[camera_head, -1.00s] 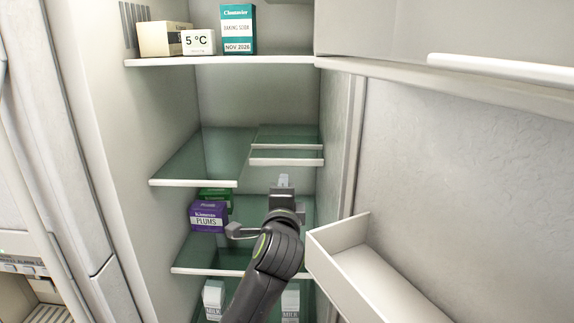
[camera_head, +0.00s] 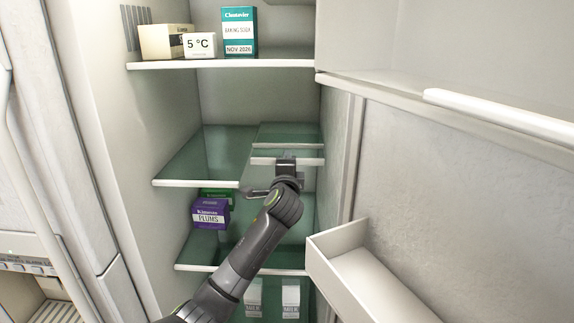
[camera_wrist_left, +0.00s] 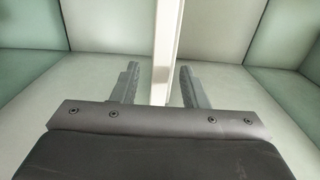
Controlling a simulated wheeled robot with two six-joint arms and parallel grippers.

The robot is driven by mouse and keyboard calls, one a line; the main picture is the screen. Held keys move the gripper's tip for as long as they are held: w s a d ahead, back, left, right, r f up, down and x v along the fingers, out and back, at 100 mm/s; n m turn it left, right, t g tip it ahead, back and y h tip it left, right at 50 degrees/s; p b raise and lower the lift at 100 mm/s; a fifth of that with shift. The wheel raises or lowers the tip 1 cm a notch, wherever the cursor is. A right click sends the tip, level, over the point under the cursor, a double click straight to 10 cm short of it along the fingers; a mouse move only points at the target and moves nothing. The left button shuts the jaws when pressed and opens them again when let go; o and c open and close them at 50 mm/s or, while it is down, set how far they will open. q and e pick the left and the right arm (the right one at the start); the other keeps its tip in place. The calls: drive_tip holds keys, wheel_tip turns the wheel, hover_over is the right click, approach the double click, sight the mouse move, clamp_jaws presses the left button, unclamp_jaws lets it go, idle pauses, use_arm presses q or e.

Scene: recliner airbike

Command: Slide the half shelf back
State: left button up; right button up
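The half shelf (camera_head: 262,160) is a glass panel with a white front rim, at mid height on the right side of the fridge. A second white rim (camera_head: 300,146) shows just behind and above it. My left gripper (camera_head: 286,164) is at the half shelf's front rim and hides part of it. In the left wrist view the gripper (camera_wrist_left: 158,85) is open, and the white rim (camera_wrist_left: 166,50) runs between its two fingers with gaps on both sides. My right gripper is not in view.
Left of the half shelf is a lower glass shelf (camera_head: 195,183). A purple plums box (camera_head: 210,214) and a green box stand below it. Milk cartons (camera_head: 291,298) stand at the bottom. The open door with its bin (camera_head: 345,240) is close on the right.

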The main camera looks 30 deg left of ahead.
use_arm(q)
clamp_jaws()
idle(0.3)
